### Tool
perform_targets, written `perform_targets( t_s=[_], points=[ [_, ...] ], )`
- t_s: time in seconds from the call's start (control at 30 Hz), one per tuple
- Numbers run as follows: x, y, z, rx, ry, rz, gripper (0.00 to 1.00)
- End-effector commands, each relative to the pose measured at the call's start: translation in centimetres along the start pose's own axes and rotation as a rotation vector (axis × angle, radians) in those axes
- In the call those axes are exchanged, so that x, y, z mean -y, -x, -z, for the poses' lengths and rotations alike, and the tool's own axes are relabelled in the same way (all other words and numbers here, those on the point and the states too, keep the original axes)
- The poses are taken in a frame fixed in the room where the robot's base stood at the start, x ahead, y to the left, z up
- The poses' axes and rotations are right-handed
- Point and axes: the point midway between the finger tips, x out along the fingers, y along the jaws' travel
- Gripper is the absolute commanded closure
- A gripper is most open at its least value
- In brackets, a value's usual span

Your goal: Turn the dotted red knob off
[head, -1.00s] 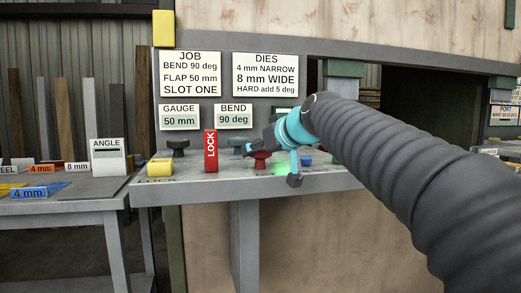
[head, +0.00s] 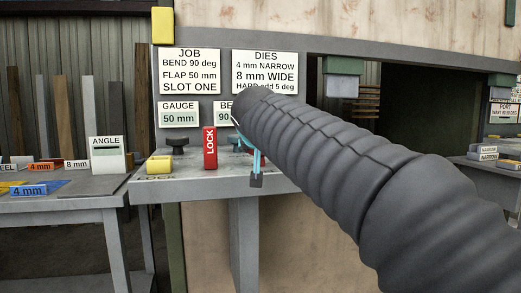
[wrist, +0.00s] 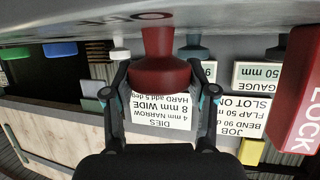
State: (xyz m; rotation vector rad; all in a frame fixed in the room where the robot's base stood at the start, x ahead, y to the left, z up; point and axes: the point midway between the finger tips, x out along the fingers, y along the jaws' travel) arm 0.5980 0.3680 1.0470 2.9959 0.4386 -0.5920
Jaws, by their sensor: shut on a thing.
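The red knob (wrist: 164,75) shows large in the middle of the wrist view, which is upside down. It has a wide head and a narrower stem meeting the grey panel surface. No dots can be made out on it. My gripper (wrist: 164,88) has a finger on each side of the knob's wide head and is shut on it. In the head view my gripper (head: 256,178) shows only in part as a cyan and dark finger above the grey bench.
A red LOCK block (head: 210,148) stands upright left of my gripper, with a black knob (head: 178,145) and a yellow block (head: 160,165) further left. A blue piece (wrist: 60,49) and a green piece (wrist: 12,52) show in the wrist view. Signs hang behind the bench (head: 190,188).

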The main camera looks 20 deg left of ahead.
Motion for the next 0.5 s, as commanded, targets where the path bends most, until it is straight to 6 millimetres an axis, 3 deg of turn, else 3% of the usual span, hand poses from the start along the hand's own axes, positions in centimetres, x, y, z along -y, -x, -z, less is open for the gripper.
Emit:
perform_targets(
  t_s=[0.5],
  points=[
    [0.13, -0.14, -0.10, 0.003, -0.123, -0.300, 0.78]
  ],
)
